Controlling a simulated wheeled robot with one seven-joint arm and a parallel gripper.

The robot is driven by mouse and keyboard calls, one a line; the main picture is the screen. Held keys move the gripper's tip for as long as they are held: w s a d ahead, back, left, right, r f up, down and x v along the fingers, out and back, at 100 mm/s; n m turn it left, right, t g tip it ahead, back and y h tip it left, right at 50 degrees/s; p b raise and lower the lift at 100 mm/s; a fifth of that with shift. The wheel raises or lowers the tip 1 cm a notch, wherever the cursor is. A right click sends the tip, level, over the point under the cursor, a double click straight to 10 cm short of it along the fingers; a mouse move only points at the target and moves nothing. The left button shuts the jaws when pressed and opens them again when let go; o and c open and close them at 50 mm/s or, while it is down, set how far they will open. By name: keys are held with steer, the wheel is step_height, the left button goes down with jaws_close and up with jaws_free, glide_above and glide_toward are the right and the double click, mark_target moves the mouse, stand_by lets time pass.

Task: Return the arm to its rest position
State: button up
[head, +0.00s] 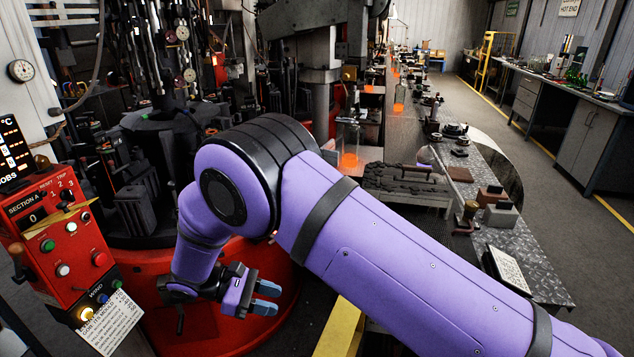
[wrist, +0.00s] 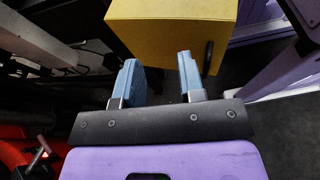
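My gripper (head: 264,298) hangs low in the head view, in front of the red round base of the moulding machine. Its two blue-grey fingers are apart with nothing between them. In the wrist view my gripper (wrist: 160,80) also shows open and empty, its fingers pointing toward a yellow box-shaped block (wrist: 170,35). My purple arm crosses the head view from the lower right, bends at the elbow and drops to the gripper. The arm hides part of the machine base and the floor behind it.
A red control panel (head: 75,245) with buttons and a lit yellow lamp stands at left. The dark mould machine (head: 150,130) rises behind my gripper. A conveyor with glowing orange glass (head: 348,160) runs away behind my arm. A workbench (head: 580,110) stands at right, with clear floor before it.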

steer(key=w+d+r+m+g+y, duration=0.1)
steer(key=w+d+r+m+y, duration=0.15)
steer(key=d+r, duration=0.45)
steer(key=w+d+r+m+g+y, duration=0.1)
steer(key=w+d+r+m+y, duration=0.2)
steer(key=r, duration=0.6)
steer(key=s+d+r+m+y, duration=0.3)
steer(key=d+r+y, duration=0.1)
steer(key=d+r, duration=0.85)
steer(key=s+d+r+m+t+y, duration=0.3)
steer(key=s+d+r, duration=0.4)
steer(key=d, duration=0.4)
steer(key=s+d+r+m+t+y, duration=0.1)
steer(key=s+d+m+t, duration=0.3)
steer(key=s+d, duration=0.3)
steer(key=s+m, duration=0.1)
steer(key=s, duration=0.4)
steer(key=shift+s+t+y, duration=0.3)
steer(key=shift+y, duration=0.05)
